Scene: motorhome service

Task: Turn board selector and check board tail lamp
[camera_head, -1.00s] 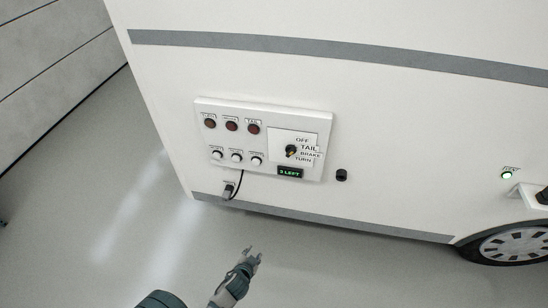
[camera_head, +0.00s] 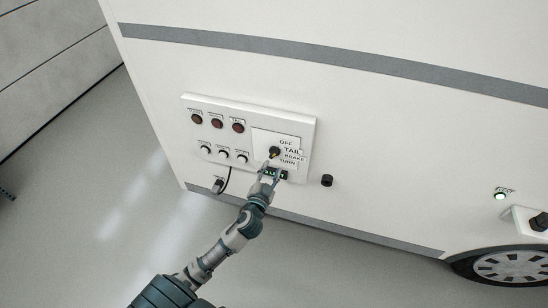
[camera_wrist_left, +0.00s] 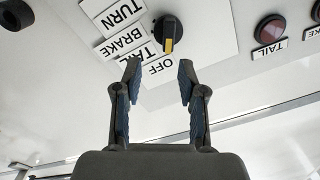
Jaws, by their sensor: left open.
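The board (camera_head: 187,133) is a white panel on the side of the motorhome. Its selector (camera_head: 275,152) is a black knob with a yellow mark, beside the labels OFF, TAIL, BRAKE and TURN. In the left wrist view the selector (camera_wrist_left: 168,34) is ahead, beyond the fingertips. My left gripper (camera_head: 271,168) is just below the selector; its open fingers (camera_wrist_left: 158,75) hold nothing. The board tail lamp (camera_head: 238,127), dark red and unlit-looking, is the right one of three lamps; it also shows in the left wrist view (camera_wrist_left: 269,29). The right gripper is not in view.
A cable plug (camera_head: 218,186) is at lower left. A black knob (camera_head: 327,181) sticks out right of the board.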

